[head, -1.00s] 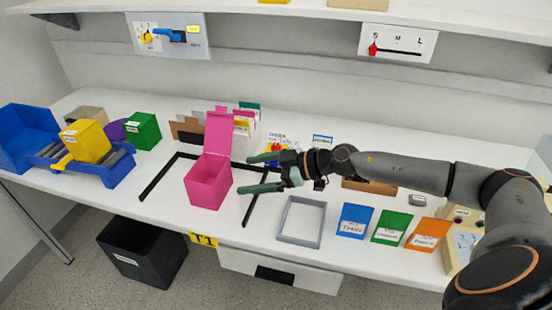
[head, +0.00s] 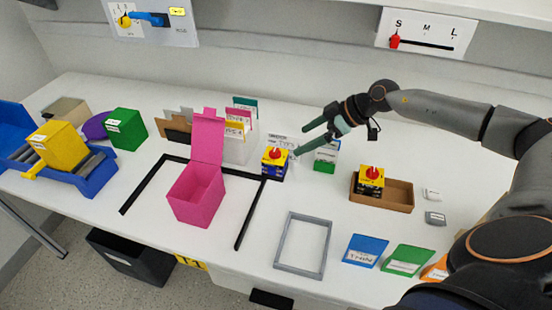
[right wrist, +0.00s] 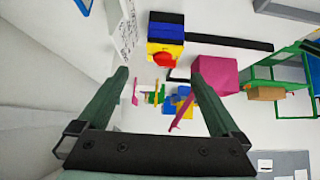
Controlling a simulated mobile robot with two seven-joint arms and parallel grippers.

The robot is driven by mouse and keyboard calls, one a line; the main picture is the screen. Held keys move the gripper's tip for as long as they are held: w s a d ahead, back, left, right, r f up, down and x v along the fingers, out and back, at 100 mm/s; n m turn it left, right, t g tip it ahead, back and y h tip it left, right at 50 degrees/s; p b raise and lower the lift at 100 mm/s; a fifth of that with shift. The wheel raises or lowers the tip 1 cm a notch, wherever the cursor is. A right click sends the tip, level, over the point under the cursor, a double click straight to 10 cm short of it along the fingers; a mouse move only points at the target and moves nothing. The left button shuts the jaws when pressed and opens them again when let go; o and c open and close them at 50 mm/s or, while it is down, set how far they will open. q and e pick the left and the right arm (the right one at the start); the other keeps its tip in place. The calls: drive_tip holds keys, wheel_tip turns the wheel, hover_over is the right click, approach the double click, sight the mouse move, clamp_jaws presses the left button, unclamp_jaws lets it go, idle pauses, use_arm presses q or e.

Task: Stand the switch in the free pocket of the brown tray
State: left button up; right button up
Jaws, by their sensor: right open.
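A yellow switch with a red knob and dark lower part (head: 274,163) stands upright on the table, right of the pink box. It also shows in the right wrist view (right wrist: 165,40), beyond my fingertips. The brown tray (head: 398,196) lies further right. A similar switch with a red knob (head: 370,182) stands in its left part; the right part looks empty. My right gripper (head: 300,143) is open and empty, just above and to the right of the standing switch, apart from it. Its open fingers also show in the right wrist view (right wrist: 158,70). My left gripper is not in view.
A pink open-lidded box (head: 196,195) stands left of the switch, within black strips. A white-and-green carton (head: 325,157) stands close to its right. A grey frame (head: 303,246) lies in front. Small grey blocks (head: 435,218) lie right of the tray. Table between carton and tray is clear.

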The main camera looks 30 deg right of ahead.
sight(278, 153)
drive_tip(key=x, duration=1.1)
drive_tip(key=shift+a+f, duration=0.15)
drive_tip(key=shift+a, duration=0.3)
drive_tip(key=shift+c, duration=0.4)
drive_tip(key=c, duration=1.4)
